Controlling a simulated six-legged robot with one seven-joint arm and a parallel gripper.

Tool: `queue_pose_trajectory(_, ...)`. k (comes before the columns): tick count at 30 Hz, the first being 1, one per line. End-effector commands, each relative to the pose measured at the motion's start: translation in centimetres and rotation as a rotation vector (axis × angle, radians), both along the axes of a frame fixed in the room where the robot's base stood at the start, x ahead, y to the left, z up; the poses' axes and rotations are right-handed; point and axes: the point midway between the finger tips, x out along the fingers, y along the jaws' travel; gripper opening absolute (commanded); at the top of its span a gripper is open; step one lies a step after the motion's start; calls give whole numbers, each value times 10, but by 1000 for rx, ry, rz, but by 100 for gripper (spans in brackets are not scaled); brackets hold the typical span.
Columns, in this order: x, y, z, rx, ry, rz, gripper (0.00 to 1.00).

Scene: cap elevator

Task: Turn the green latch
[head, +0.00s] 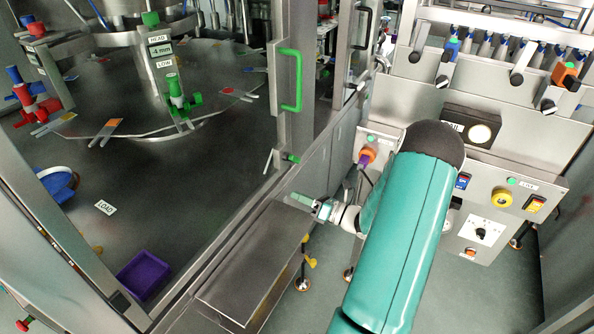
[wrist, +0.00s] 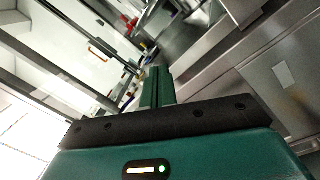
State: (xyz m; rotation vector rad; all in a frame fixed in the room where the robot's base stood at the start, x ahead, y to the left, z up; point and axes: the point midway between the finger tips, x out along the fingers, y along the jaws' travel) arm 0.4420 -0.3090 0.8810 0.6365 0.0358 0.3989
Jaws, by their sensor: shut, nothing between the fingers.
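A small green latch (head: 291,158) sits low on the metal door post, below a tall green door handle (head: 297,80). My gripper (head: 296,197) is a short way below the latch, above the metal ledge, and apart from it. Its fingers are together with nothing between them. In the wrist view the shut fingers (wrist: 158,87) point away from the camera. I cannot make out the green latch in the wrist view.
A metal ledge (head: 245,265) lies below my gripper. A control panel (head: 490,205) with knobs and switches stands at right. Behind the door frame are a round table (head: 215,75) and a purple bin (head: 143,277). The wrist view shows an orange handle (wrist: 98,53).

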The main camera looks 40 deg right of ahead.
Motion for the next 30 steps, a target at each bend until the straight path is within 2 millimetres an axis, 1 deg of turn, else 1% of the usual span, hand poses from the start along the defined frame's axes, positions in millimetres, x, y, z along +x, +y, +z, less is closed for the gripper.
queue_pose_trajectory(1,-6,-15,-11,57,-5,-57,0)
queue_pose_trajectory(3,-13,-32,-20,121,-16,-119,0)
queue_pose_trajectory(6,-19,-47,-29,178,-26,-175,0)
queue_pose_trajectory(8,-21,-51,-31,194,-30,-191,0)
queue_pose_trajectory(11,-17,-52,-31,200,-32,-197,0)
queue_pose_trajectory(14,-7,-50,-29,197,-32,-194,0)
queue_pose_trajectory(17,9,-47,-26,196,-33,-192,0)
queue_pose_trajectory(28,80,-34,-13,197,-31,-191,0)
queue_pose_trajectory(30,80,-47,-3,192,-32,-196,0)
